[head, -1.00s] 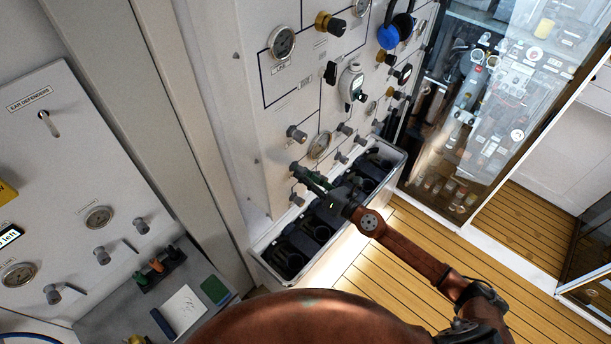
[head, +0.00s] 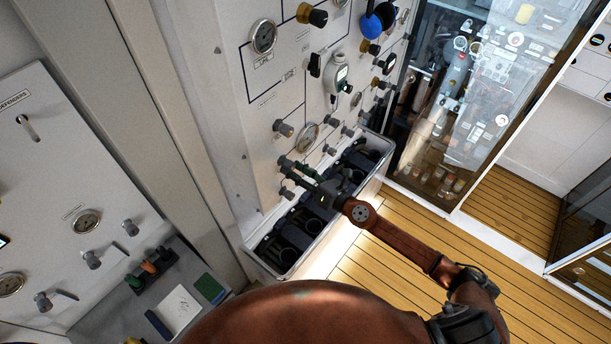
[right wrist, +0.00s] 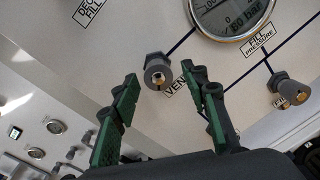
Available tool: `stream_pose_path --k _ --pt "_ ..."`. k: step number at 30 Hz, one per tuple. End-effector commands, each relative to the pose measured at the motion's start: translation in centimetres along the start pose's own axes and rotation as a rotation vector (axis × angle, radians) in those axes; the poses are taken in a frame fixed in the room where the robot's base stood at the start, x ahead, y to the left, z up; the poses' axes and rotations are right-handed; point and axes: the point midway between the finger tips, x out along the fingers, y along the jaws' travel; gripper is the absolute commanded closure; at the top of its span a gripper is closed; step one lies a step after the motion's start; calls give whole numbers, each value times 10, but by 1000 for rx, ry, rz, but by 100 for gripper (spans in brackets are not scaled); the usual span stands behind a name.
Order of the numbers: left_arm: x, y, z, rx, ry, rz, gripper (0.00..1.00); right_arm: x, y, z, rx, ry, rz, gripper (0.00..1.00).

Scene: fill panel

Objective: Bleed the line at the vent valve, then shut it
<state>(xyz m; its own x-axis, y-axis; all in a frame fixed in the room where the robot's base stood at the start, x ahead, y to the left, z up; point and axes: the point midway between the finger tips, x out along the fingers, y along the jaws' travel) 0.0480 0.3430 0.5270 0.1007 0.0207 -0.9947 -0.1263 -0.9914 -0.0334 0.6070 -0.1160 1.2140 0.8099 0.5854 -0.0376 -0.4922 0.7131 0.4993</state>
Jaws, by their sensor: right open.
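The vent valve (right wrist: 157,72) is a small grey knob with a brass centre, on the white fill panel (head: 262,115) beside a partly covered VENT label (right wrist: 176,86). My right gripper (right wrist: 162,84) is open, with one green finger to each side of the valve in the right wrist view. I see no finger closed on the knob, and I cannot tell how far the tips are from it. In the head view my right gripper (head: 296,178) is at the lower panel by the small grey knobs. My left gripper is not in view.
A pressure gauge (right wrist: 232,14) and a fill knob (right wrist: 290,92) are close to the vent valve. A white bin with black compartments (head: 268,270) stands below the panel. A glass door (head: 505,100) is at right. A side panel (head: 60,160) and desk (head: 108,316) are at left.

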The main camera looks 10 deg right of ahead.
Motion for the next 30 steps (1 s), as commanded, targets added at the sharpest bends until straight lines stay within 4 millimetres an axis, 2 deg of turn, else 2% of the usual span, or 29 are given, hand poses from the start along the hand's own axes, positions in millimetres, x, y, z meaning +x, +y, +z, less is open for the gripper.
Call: stream_pose_path --k 5,12,18,24,30 --pt "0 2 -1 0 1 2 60 -25 -1 -2 4 1 -2 59" --pt "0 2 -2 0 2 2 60 -71 -1 -2 5 1 -3 59" --pt "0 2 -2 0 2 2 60 -101 -1 -1 4 1 -3 59" --pt "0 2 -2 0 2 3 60 -114 -1 0 0 0 -2 59" --pt "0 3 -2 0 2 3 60 -116 0 0 -1 1 -1 59"
